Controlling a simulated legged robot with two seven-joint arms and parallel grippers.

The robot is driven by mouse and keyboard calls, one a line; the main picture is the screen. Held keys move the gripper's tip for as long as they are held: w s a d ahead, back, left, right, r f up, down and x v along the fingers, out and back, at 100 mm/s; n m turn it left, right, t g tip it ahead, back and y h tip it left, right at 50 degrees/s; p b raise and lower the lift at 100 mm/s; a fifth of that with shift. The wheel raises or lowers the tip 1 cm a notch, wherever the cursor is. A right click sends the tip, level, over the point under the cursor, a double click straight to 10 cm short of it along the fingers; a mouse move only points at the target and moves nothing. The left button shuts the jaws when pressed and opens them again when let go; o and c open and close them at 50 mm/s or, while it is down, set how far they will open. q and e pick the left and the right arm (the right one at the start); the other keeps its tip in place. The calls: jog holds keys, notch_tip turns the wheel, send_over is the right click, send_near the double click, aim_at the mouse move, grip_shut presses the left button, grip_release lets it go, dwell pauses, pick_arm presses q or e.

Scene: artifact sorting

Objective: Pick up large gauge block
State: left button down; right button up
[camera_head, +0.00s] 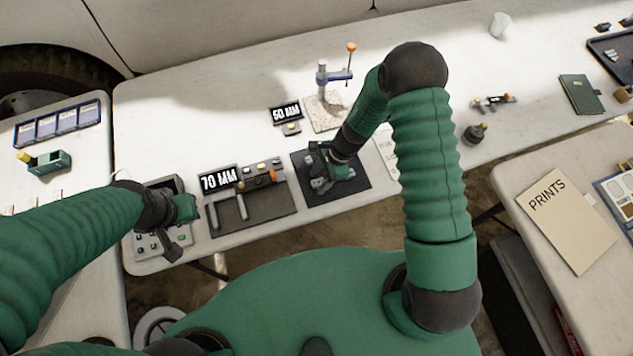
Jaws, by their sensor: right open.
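My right gripper (322,182) is low over a dark square mat (362,183) in the middle of the table. It is open, and grey metal parts show around its fingers. I cannot tell a large gauge block apart from them; the gripper and wrist hide part of the mat. My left gripper (173,245) is over a grey tray (143,246) with small pieces at the table's front left. Its jaws are too unclear to tell open from shut.
Left of the mat are a "70 MM" display (220,179) and a dark tray (258,211) with a caliper-like tool (241,206). Behind are a "50 MM" display (285,112) and a stand (322,80) with an orange-knobbed lever. The table's back left is clear.

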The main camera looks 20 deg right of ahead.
jog(key=shift+a+f, duration=0.1)
jog(key=shift+f, duration=0.2)
jog(key=shift+w+d+f, duration=0.1)
jog(key=shift+w+d, duration=0.05)
jog(key=shift+d, duration=0.15)
jog(key=shift+c, duration=1.2)
jog(key=c, duration=0.5)
jog(key=shift+c, duration=1.1)
pick_arm(q)
jog(key=shift+w+d, duration=0.1)
jog(key=shift+d, duration=0.1)
pick_arm(e)
grip_shut()
